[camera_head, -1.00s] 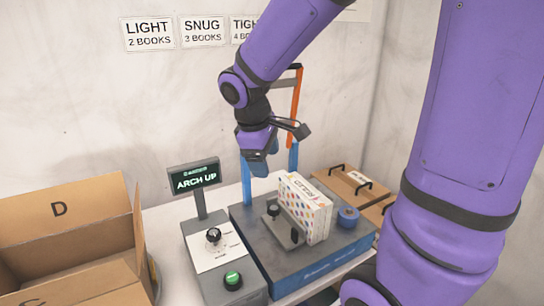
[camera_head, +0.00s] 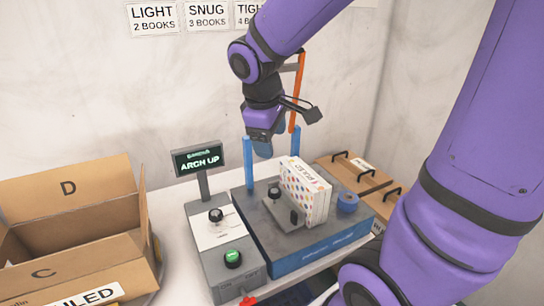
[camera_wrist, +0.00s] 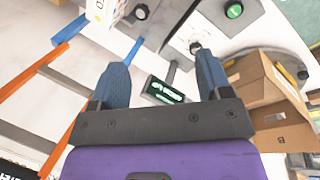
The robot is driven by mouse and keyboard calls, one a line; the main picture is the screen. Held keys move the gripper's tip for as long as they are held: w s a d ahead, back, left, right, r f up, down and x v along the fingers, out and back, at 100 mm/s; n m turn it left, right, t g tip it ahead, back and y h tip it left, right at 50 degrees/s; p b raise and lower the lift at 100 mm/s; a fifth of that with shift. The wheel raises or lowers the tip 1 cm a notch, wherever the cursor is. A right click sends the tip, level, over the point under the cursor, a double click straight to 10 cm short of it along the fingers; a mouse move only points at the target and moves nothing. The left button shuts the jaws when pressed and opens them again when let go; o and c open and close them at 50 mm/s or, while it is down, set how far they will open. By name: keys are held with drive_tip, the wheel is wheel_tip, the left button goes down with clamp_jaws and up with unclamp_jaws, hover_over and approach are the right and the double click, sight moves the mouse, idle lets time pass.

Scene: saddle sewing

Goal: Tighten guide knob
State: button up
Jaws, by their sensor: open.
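A black knob (camera_head: 274,191) sits on the grey guide beside a white box-shaped stack with coloured dots (camera_head: 305,191), on the grey-and-blue machine base (camera_head: 310,243). That knob also shows at the top of the wrist view (camera_wrist: 141,12). A second black knob (camera_head: 216,215) is on the control panel, left of the machine, and shows in the wrist view (camera_wrist: 195,47). My gripper (camera_head: 262,147) hangs above and behind the machine, apart from both knobs. In the wrist view its two blue fingers (camera_wrist: 162,78) are spread with nothing between them.
Blue posts (camera_head: 249,163) and an orange bar (camera_head: 297,95) rise near my gripper. A display reading "ARCH UP" (camera_head: 198,158) stands behind the panel with its green button (camera_head: 233,258). Cardboard boxes (camera_head: 70,190) are at left. A blue roll (camera_head: 347,201) sits right of the stack.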

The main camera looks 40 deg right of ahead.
drive_tip(key=w+d+f+n+h, duration=0.1)
drive_tip(key=w+d+f+n, duration=0.3)
drive_tip(key=w+f+n, duration=0.4)
drive_tip(key=n, duration=0.9)
approach(274, 191)
drive_tip(key=shift+x, duration=4.65)
drive_tip(key=c, duration=0.9)
